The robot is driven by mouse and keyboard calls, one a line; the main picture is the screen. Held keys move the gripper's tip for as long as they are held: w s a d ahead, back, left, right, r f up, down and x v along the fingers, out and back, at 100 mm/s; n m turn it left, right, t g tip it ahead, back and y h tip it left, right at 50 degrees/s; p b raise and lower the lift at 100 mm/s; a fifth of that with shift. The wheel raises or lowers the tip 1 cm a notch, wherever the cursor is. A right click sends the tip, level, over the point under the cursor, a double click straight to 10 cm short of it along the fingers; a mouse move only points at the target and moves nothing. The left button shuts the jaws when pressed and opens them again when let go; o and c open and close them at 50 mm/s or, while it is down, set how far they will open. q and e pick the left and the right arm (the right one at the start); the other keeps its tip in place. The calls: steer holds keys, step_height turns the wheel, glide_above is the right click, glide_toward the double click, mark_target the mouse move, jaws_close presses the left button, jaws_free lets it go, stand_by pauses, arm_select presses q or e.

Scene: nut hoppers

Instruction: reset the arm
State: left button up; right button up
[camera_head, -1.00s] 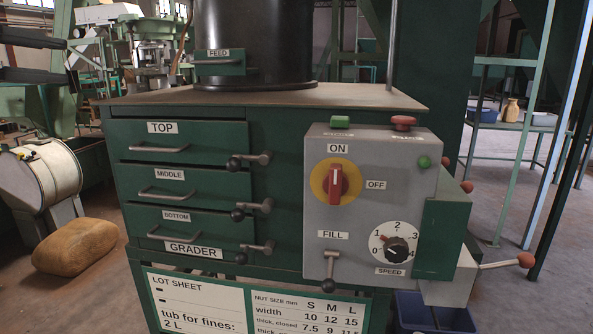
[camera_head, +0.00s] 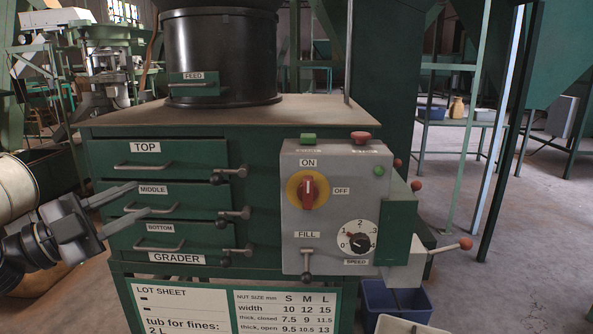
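My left gripper (camera_head: 142,200) comes in from the left edge. Its two grey fingers are spread apart, with nothing between them. It is in front of the middle drawer (camera_head: 190,200) of the green grader cabinet (camera_head: 262,240), and I cannot tell whether it touches the drawer. The top drawer (camera_head: 185,160) and bottom drawer (camera_head: 200,236) look closed. My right gripper is not in view.
A grey control box (camera_head: 330,235) with a red switch (camera_head: 308,191) and a speed dial (camera_head: 360,242) is on the cabinet's right. A crank with a red knob (camera_head: 465,244) sticks out right. A blue bin (camera_head: 385,300) stands below. Open floor lies to the right.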

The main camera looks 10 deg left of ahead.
arm_select(q)
steer(key=s+d+f+n+t+y+p, duration=0.1)
steer(key=s+f+n+t+y+p, duration=0.1)
steer(key=f+n+y, duration=0.6)
steer(key=s+d+f+n+t+y+p, duration=0.15)
steer(key=f+n, duration=0.35)
steer(key=f, duration=0.7)
steer(key=s+d+f+n+g+y+p, duration=0.1)
steer(key=s+d+f+g, duration=0.3)
steer(key=s+f, duration=0.4)
steer(key=s+d+f+n+g+y+p, duration=0.1)
steer(key=s+d+f+n+g, duration=0.2)
steer(key=s+d+f, duration=0.3)
step_height(320, 180, down, 3)
steer(key=shift+s+d+n+g+p, duration=0.2)
steer(key=shift+s+n+g+p, duration=0.3)
steer(key=shift+s, duration=0.5)
